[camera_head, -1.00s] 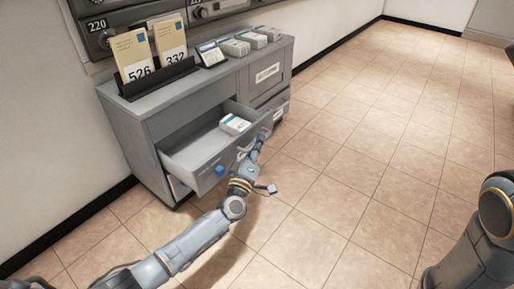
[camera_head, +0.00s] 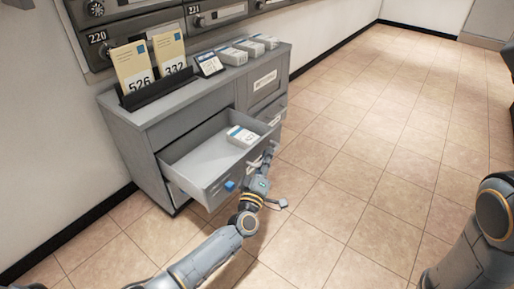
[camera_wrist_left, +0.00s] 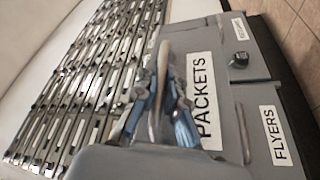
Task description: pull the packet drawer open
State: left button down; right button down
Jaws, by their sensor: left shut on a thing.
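The packet drawer (camera_head: 197,172) stands well out of the grey cabinet, with a white packet (camera_head: 242,136) lying inside at its right end. In the left wrist view its front bears a PACKETS label (camera_wrist_left: 204,100). My left gripper (camera_head: 265,163) is at the drawer's front, and in the left wrist view its blue-padded fingers (camera_wrist_left: 165,108) are shut on the drawer handle (camera_wrist_left: 155,95). In the head view the gripper partly hides the handle. My right arm shows at the right edge, its gripper out of view.
The cabinet top (camera_head: 215,82) carries two numbered envelopes (camera_head: 133,68) in a black holder, a small screen (camera_head: 209,64) and several packets (camera_head: 249,46). Mailboxes (camera_head: 150,22) line the wall above. The tiled floor (camera_head: 380,140) to the right is clear.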

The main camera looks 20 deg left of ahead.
pick_arm(q)
jog(key=shift+s+d, duration=0.25)
jog(key=shift+d, duration=0.4)
jog(key=c, duration=1.7)
grip_release()
jog(key=shift+a, duration=0.1)
